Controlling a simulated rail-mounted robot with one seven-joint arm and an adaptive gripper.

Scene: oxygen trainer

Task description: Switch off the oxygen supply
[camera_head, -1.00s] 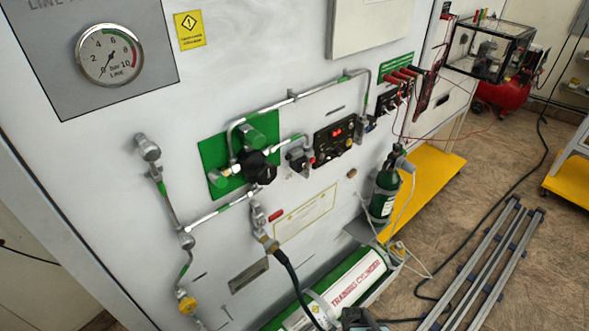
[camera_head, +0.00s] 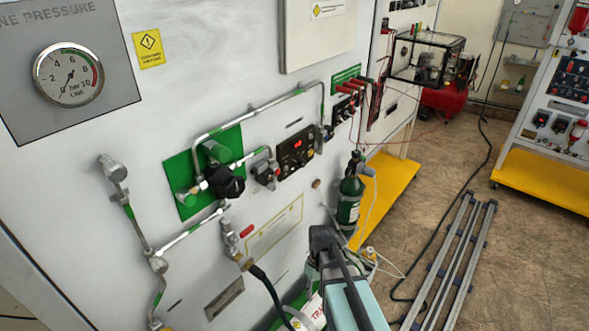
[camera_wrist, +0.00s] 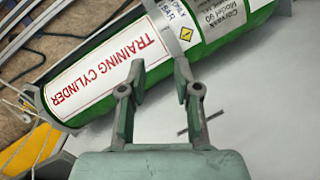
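The white panel (camera_head: 130,90) carries a black knob (camera_head: 225,182) on a green plate (camera_head: 186,166), with grey and green pipes around it. Below it, a valve with a red lever (camera_head: 246,231) joins a black hose. The line pressure gauge (camera_head: 69,74) is at upper left. My gripper (camera_head: 323,235) is low in front of the panel, right of and apart from the red lever. In the wrist view my gripper (camera_wrist: 157,72) is open and empty, over the green training cylinder (camera_wrist: 105,62).
A dark green bottle (camera_head: 349,200) stands beyond my gripper. A yellow base (camera_head: 385,185) juts from the panel's foot. Metal rails (camera_head: 450,260) lie on the floor at right. The black hose (camera_head: 270,290) hangs below the red-lever valve. The panel front by the knob is clear.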

